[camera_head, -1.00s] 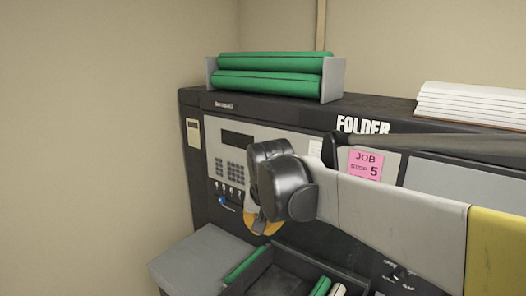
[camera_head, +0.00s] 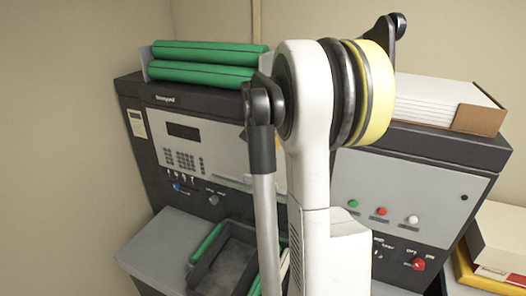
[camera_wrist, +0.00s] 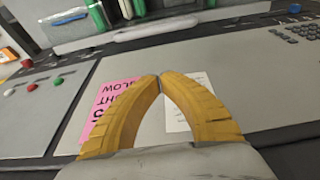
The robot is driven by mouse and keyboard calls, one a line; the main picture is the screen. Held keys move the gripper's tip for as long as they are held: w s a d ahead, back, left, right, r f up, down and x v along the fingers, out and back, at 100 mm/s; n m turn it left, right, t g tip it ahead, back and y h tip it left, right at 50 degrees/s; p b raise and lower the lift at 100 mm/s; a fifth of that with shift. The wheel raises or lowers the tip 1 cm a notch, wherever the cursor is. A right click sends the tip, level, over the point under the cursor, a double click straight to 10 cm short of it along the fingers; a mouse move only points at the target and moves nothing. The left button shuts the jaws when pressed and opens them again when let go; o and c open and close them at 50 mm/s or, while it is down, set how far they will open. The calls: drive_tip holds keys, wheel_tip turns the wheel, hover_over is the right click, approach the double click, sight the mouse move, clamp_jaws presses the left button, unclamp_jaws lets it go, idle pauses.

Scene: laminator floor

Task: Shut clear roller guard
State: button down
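My gripper's two yellow fingers (camera_wrist: 160,78) meet at their tips in the wrist view, with nothing seen between them. They are over the grey panel of the folder machine (camera_wrist: 40,115), near a pink note (camera_wrist: 100,112) and a white label (camera_wrist: 180,90). In the head view my arm hides the gripper. I cannot clearly make out a clear roller guard. A pale bar (camera_wrist: 125,32) crosses the top of the wrist view in front of green rolls; I cannot tell whether it belongs to the guard. The machine's control panel (camera_head: 215,150) shows in the head view.
Green rolls (camera_head: 205,72) lie in a holder on the machine top. A dark tray (camera_head: 235,240) with more rolls is below the panel. A paper stack (camera_head: 440,98), a red knob (camera_head: 418,264) and boxes (camera_head: 500,235) are at right. A wall is at left.

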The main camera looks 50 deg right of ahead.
wheel_tip(320, 180, down, 6)
drive_tip(key=a+p, duration=0.2)
drive_tip(key=shift+s+r, duration=0.2)
drive_tip(key=shift+s, duration=0.1)
drive_tip(key=shift+a, duration=0.1)
